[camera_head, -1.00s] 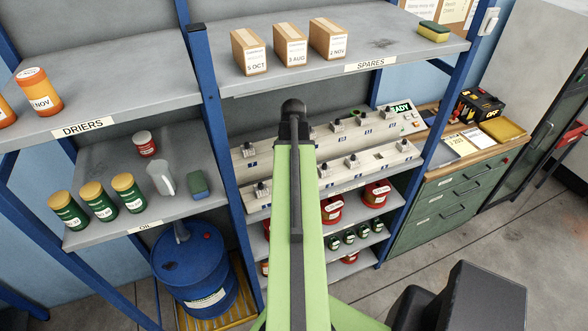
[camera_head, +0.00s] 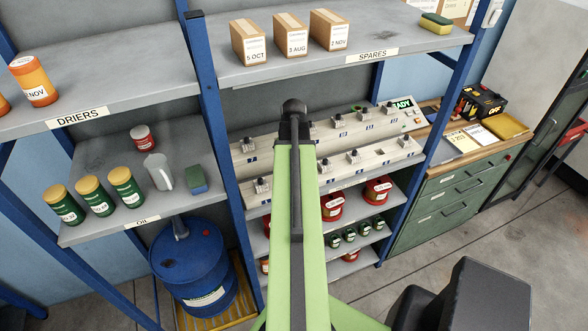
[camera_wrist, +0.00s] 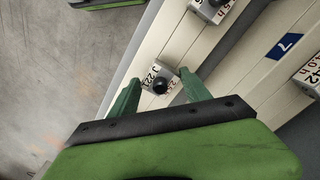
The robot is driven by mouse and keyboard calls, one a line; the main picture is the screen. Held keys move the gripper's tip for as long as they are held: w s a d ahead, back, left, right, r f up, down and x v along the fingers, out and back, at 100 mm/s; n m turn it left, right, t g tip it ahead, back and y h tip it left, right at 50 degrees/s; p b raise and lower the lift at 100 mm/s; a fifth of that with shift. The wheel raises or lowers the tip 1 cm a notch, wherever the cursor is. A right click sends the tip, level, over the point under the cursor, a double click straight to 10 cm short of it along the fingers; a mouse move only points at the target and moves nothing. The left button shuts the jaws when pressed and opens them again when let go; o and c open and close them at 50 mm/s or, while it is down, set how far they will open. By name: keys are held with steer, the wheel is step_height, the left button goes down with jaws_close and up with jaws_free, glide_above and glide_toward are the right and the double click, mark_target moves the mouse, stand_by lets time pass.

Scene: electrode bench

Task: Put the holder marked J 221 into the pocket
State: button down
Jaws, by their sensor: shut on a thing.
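The holder marked J 221 (camera_wrist: 160,84), a pale block with a black round knob, sits between the two green fingers of my gripper (camera_wrist: 160,92) in the wrist view. The fingers are shut on it, over a pale rail (camera_wrist: 138,62); I cannot tell whether it is lifted clear. In the head view my gripper and this holder are hidden behind my green arm. The stepped rack (camera_head: 340,177) carries several knobbed holders in two rows. A dark square opening (camera_head: 380,152) in its front row looks like an empty pocket.
A neighbouring holder (camera_wrist: 211,8) stands near the top of the wrist view, and another (camera_wrist: 312,72) is at the right edge. A blue 7 label (camera_wrist: 286,46) marks the rack. The spares shelf (camera_head: 400,36) overhangs the rack; a blue post (camera_head: 212,110) stands left of it.

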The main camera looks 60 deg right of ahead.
steer(key=shift+f+b, duration=0.35)
steer(key=shift+f, duration=0.1)
steer(key=shift+c, duration=2.1)
jaws_free()
steer(key=shift+r, duration=0.1)
step_height(320, 180, up, 8)
steer(key=p, duration=0.7)
steer(key=shift+f+p, duration=0.2)
steer(key=shift+p, duration=0.2)
steer(key=shift+f, duration=0.1)
